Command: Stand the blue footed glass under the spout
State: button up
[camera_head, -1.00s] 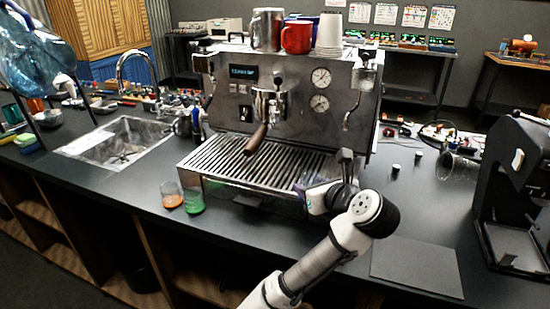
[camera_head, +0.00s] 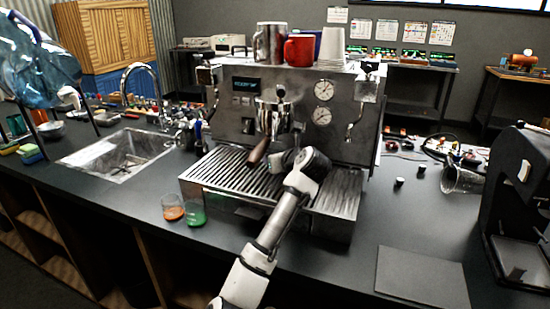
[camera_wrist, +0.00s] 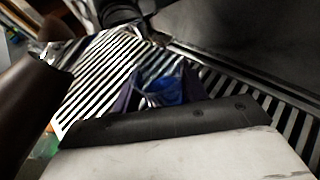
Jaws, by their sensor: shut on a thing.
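My gripper (camera_wrist: 160,92) is shut on the blue footed glass (camera_wrist: 164,88), whose blue bowl shows between the fingers in the wrist view, low over the slatted drip tray (camera_wrist: 88,75). I cannot tell whether its foot touches the slats. In the head view the glass is hidden by my gripper (camera_head: 284,158) and wrist. The espresso machine (camera_head: 245,110) has its group head and spout (camera_head: 270,118) at the front centre, with a brown portafilter handle (camera_head: 258,151). My gripper is just right of that handle. The handle also fills the left of the wrist view (camera_wrist: 28,100).
A steam wand (camera_head: 352,122) hangs at the right. A grey mat (camera_head: 422,277) lies front right. Cups stand on the machine.

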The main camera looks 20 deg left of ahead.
jog(key=shift+w+a, duration=0.55)
jog(key=shift+w, duration=0.1)
jog(key=shift+f+b, duration=0.25)
jog(key=shift+b, duration=0.2)
jog(key=shift+r, duration=0.15)
jog(key=shift+s, duration=0.1)
jog(key=o, duration=1.1)
jog(key=shift+f, duration=0.2)
jog(key=shift+r, duration=0.1)
